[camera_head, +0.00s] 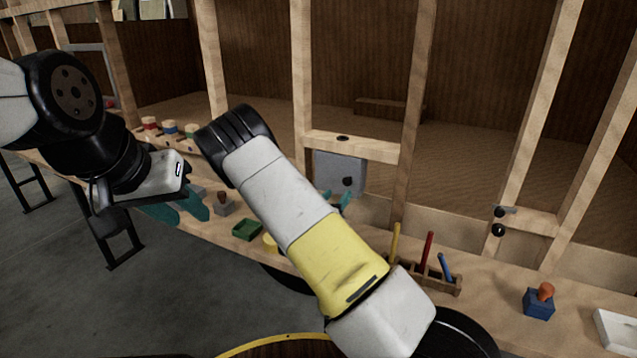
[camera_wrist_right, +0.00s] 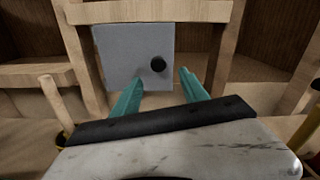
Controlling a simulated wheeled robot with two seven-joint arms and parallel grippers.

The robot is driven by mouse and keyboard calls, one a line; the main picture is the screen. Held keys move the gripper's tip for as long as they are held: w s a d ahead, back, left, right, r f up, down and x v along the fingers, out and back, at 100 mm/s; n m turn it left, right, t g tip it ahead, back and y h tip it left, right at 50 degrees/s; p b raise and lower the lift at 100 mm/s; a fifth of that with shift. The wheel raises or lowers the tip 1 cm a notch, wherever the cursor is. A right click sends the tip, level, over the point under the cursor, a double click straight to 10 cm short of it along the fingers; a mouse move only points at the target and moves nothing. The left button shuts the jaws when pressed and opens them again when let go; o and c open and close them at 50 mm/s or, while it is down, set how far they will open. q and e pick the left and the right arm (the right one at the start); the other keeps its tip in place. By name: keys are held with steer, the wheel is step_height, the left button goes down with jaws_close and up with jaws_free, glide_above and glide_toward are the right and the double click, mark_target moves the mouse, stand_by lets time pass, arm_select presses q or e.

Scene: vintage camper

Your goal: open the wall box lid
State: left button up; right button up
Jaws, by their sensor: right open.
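The wall box is a grey square panel with a round black knob, set between wooden posts below a crossbar. Its lid (camera_head: 329,166) looks closed and is partly hidden by my right arm. In the right wrist view the lid (camera_wrist_right: 120,50) faces me, with the knob (camera_wrist_right: 158,65) right of its middle. My right gripper (camera_wrist_right: 161,78) is open and empty, its teal fingers pointing at the lid's lower part, just below the knob. In the head view this gripper (camera_head: 336,199) is mostly behind the arm. My left gripper (camera_head: 180,209) is open and empty, away to the left.
A wooden bench runs below the wall. It carries a green tray (camera_head: 247,230), a stamp-like object (camera_head: 223,204), a rack with coloured sticks (camera_head: 440,281), a blue block with orange knob (camera_head: 540,301) and a white box (camera_head: 615,331). Posts stand on both sides of the wall box.

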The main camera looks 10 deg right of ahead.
mark_target(346, 183)
steer(key=x, duration=0.7)
steer(key=shift+w+d, duration=0.1)
steer(key=shift+w, duration=0.25)
steer(key=shift+c, duration=0.2)
jaws_close()
stand_by(0.9)
